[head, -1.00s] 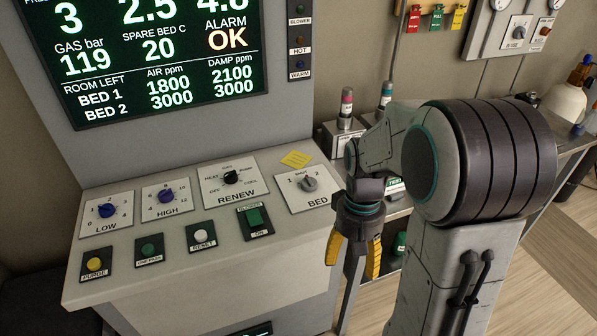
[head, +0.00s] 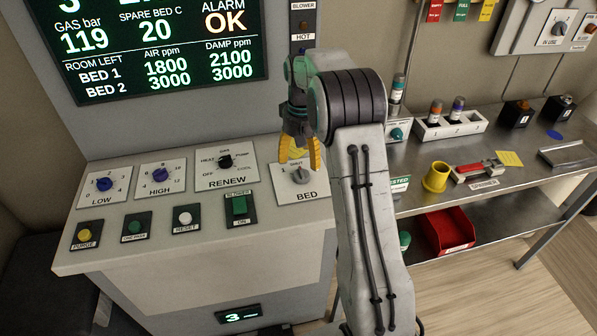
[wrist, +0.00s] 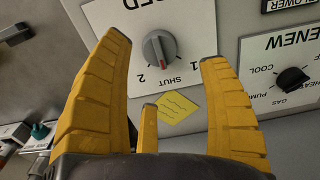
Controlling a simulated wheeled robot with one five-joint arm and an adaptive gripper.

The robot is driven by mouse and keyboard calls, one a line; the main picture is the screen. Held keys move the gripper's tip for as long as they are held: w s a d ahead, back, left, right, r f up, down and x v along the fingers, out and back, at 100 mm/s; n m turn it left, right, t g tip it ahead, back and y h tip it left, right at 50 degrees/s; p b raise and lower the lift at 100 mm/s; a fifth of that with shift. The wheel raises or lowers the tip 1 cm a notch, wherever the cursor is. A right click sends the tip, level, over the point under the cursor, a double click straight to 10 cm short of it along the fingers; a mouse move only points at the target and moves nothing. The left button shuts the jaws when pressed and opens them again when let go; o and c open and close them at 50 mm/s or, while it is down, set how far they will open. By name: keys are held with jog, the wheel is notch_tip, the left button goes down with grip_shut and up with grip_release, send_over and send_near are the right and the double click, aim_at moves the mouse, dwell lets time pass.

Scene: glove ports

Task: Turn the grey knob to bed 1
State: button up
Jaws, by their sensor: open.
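The grey knob (head: 300,175) sits on the white BED plate (head: 312,190), at the right of the sloped panel. In the wrist view the knob (wrist: 159,48) has a red line on its ridge. The labels 2, SHUT and 1 show there, upside down. The ridge lies roughly along the SHUT direction; which end is the pointer I cannot tell for sure. My gripper (head: 299,153) is open, its yellow fingers just above and behind the knob in the head view. In the wrist view the knob shows between the spread fingertips. I see no contact.
A RENEW plate with a black knob (head: 225,162) is left of the BED plate, and a green blower switch (head: 240,206) is below it. A yellow note (wrist: 177,107) lies behind the BED plate. A steel bench (head: 415,205) with a yellow cup (head: 436,178) stands at right.

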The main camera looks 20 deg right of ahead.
aim_at(302, 172)
jog(key=shift+f+p, duration=0.35)
jog(key=shift+f, duration=2.9)
jog(key=c, duration=1.3)
